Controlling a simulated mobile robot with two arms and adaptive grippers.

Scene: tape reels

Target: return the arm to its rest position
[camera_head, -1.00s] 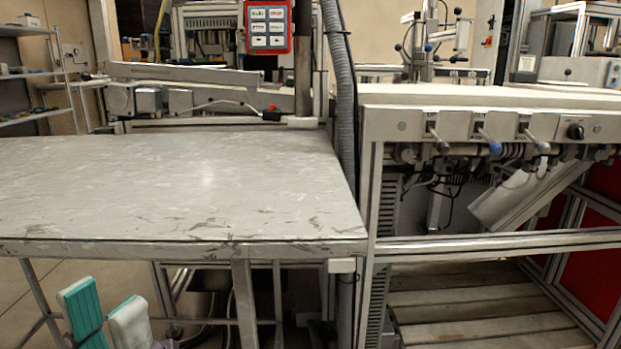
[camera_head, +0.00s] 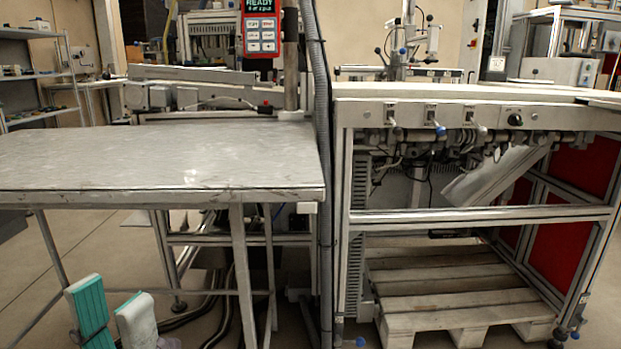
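My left gripper (camera_head: 111,298) shows at the bottom left edge of the head view. Its two fingers, with teal and whitish pads, point up and stand apart with an empty gap between them. It is below and in front of the grey table (camera_head: 150,160), apart from it in the picture. The rest of the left arm is mostly out of frame. My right gripper is not in view.
The bare grey table has a front edge and metal legs. To its right stands a metal-framed machine bench (camera_head: 470,216) with knobs and a wooden pallet (camera_head: 450,300) underneath. A red control panel (camera_head: 260,25) is behind. Floor (camera_head: 60,262) shows at left.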

